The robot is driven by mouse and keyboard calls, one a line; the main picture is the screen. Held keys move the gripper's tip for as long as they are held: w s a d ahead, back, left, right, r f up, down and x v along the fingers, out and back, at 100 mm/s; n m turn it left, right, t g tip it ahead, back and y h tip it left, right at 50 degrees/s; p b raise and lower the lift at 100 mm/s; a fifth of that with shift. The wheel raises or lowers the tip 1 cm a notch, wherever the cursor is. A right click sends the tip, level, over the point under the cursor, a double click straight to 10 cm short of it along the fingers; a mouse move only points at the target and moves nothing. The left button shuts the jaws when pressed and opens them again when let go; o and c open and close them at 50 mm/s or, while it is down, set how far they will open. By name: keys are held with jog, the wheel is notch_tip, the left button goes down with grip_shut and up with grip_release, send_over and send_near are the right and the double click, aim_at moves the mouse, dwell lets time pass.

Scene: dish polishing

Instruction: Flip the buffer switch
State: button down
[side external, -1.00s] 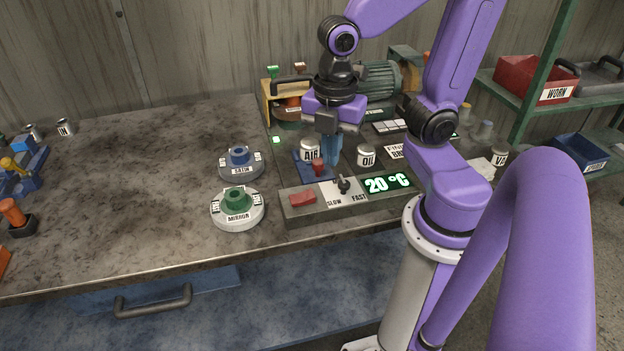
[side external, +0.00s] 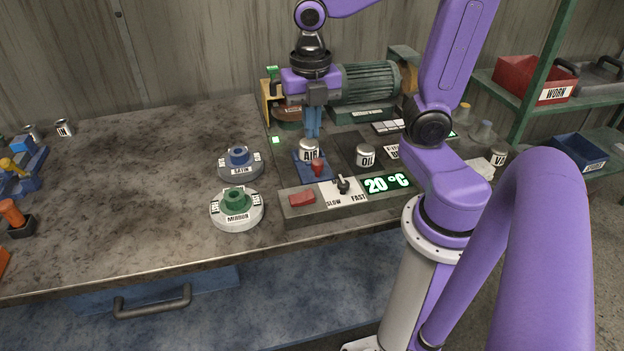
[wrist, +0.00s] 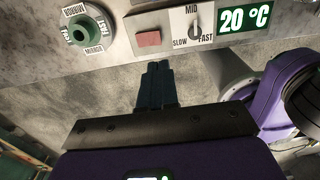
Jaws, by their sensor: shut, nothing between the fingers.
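A red rocker switch (side external: 302,198) sits on the left of the grey control panel (side external: 293,213); it also shows in the wrist view (wrist: 149,38). Right of it is a black speed knob (side external: 343,185) on a white plate marked SLOW and FAST; the wrist view shows the knob (wrist: 195,32) and a MID mark too. No label reading "buffer" is legible. My gripper (side external: 312,135) is shut and empty. It points down above and behind the AIR can, apart from the switch. Its blue fingers (wrist: 156,68) show together in the wrist view.
The AIR can (side external: 310,150) and a red-topped blue fixture (side external: 318,168) stand behind the panel. The OIL can (side external: 366,156) is right of them. The MIRROR dial (side external: 237,208) and SATIN dial (side external: 240,162) lie left. A green motor (side external: 370,83) stands behind. The table's left middle is clear.

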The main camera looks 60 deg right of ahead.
jog(key=shift+r, duration=0.1)
jog(key=shift+r, duration=0.75)
notch_tip(320, 180, up, 14)
jog(key=w+a, duration=0.1)
jog(key=shift+w+a, duration=0.35)
jog(key=shift+f, duration=0.2)
dwell(0.5)
